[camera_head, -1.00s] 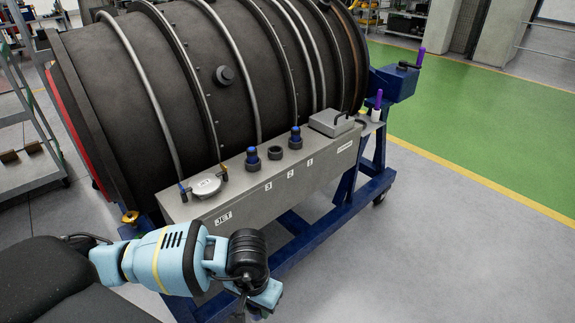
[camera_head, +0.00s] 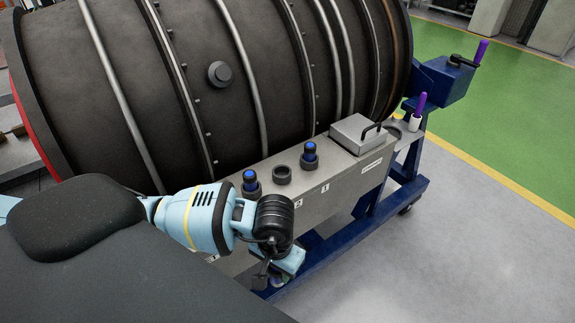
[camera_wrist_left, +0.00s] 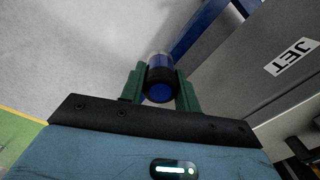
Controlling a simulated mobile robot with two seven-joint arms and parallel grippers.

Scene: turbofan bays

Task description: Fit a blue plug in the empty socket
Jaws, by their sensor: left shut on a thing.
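My left gripper (camera_head: 276,280) is low in front of the grey shelf, below the sockets. In the left wrist view its green fingers (camera_wrist_left: 160,92) are shut on a blue plug (camera_wrist_left: 160,91) with a dark collar. The empty socket (camera_head: 282,175) is a dark ring on the shelf top. A blue plug (camera_head: 250,181) stands in the socket to its left. Another blue plug (camera_head: 310,152) stands in the socket to its right. The held plug is mostly hidden in the head view. My right gripper is not in view.
The grey shelf (camera_head: 340,190) runs along a large dark ribbed engine casing (camera_head: 260,80). A grey box with a black handle (camera_head: 358,134) stands right of the sockets. A blue stand (camera_head: 410,190) carries purple-handled parts. The floor on the right is clear.

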